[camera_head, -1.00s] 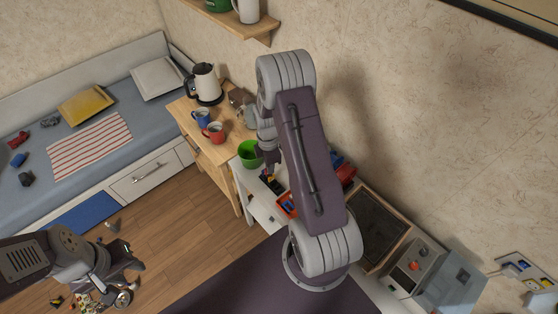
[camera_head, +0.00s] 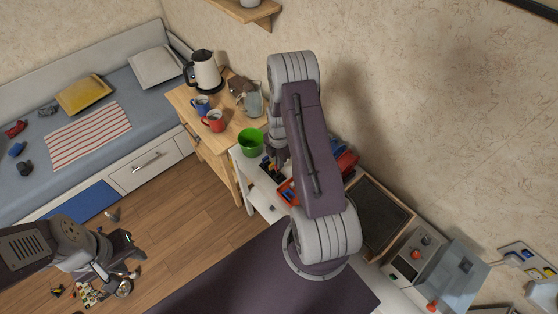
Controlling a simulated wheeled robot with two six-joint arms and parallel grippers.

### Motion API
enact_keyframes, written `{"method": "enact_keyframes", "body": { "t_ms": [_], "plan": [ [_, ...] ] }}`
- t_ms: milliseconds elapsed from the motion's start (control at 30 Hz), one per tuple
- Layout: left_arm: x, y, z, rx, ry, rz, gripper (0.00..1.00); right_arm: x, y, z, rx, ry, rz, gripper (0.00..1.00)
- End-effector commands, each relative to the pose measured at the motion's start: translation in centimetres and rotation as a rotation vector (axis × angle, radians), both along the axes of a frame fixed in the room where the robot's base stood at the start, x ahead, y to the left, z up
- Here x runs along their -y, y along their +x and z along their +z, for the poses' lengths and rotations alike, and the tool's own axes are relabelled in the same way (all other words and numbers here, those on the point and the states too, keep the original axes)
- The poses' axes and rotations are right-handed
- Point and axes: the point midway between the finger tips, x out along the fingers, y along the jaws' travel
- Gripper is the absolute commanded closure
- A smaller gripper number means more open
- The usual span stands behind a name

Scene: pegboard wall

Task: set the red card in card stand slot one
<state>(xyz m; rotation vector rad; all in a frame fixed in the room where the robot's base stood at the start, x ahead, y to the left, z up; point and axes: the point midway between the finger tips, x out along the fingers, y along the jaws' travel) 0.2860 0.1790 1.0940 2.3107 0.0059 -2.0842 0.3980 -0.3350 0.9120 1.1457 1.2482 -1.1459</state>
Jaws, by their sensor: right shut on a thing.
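My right gripper (camera_head: 276,158) is over the white table, partly hidden by my own arm link. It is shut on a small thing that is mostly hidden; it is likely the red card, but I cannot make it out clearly. A small dark item (camera_head: 270,168) with bright bits sits just below the gripper; I cannot tell whether it is the card stand. Its slots do not show. My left gripper (camera_head: 128,252) hangs over the floor at the lower left, away from the table. Its finger opening is unclear.
A green cup (camera_head: 250,142) stands close left of my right gripper. An orange tray (camera_head: 286,192) and a red bin (camera_head: 347,162) are partly behind my arm. Mugs, a kettle (camera_head: 205,70) and a jug (camera_head: 252,100) stand on the wooden cabinet (camera_head: 228,140).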

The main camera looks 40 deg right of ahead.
Motion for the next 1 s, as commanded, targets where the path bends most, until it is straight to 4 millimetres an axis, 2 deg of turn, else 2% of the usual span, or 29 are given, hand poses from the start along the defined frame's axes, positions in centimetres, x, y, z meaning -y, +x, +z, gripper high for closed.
{"method": "enact_keyframes", "body": {
  "t_ms": [33, 100, 400, 1000],
  "plan": [
    [0.0, 0.0, -1.1, 0.000, 0.000, 0.000, 0.64, 0.0, 0.0, -1.2, -0.001, 0.000, 0.000, 1.00],
    [0.0, 0.0, -1.8, 0.000, 0.000, 0.000, 0.64, 0.0, 0.0, -2.1, -0.001, 0.000, 0.000, 1.00],
    [0.0, 0.0, -4.0, 0.000, 0.000, 0.000, 0.64, 0.0, 0.0, -5.0, 0.000, 0.000, 0.000, 1.00],
    [0.0, 0.0, -4.1, 0.000, 0.000, 0.000, 0.64, 0.2, 0.0, -5.2, -0.001, 0.001, 0.000, 1.00]
  ]
}}
